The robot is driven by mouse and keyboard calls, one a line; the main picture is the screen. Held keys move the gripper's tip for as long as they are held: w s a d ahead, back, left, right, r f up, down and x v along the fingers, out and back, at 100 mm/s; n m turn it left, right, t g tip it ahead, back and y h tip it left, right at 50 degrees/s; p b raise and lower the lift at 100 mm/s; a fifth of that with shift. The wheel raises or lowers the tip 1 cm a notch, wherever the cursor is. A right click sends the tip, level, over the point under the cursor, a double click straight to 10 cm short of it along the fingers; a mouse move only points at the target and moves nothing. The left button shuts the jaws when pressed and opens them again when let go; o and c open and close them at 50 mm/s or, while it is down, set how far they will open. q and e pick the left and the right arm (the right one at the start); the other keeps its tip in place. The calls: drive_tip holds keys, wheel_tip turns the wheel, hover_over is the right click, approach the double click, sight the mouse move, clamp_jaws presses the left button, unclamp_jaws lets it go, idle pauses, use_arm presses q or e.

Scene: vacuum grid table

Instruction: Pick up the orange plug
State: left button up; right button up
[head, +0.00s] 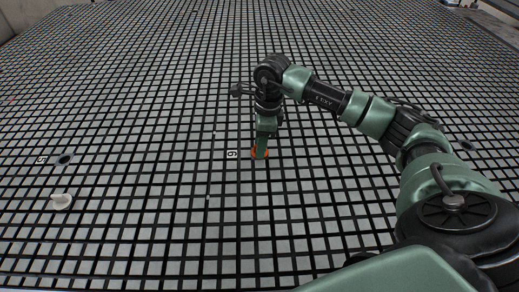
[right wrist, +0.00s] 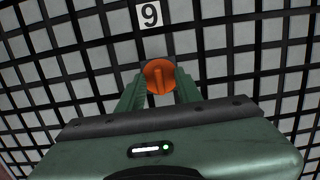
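The orange plug (right wrist: 160,76) is a round disc with a raised ridge across its middle. It sits on the grid table just below the label 9 in the right wrist view. In the head view, only its orange edge (head: 266,154) shows around my fingers. My right gripper (head: 261,154) points down at the plug. In the right wrist view, its two green fingers (right wrist: 160,88) stand apart on either side of the plug, with a gap between them and the ridge. Whether the fingertips touch the disc cannot be told. My left gripper is not in view.
The black grid table (head: 120,235) with grey squares fills most of the view. A white plug (head: 61,202) stands at the left. A dark round hole (head: 65,159) lies beside the label 5. The grid around the orange plug is clear.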

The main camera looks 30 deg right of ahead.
clamp_jaws()
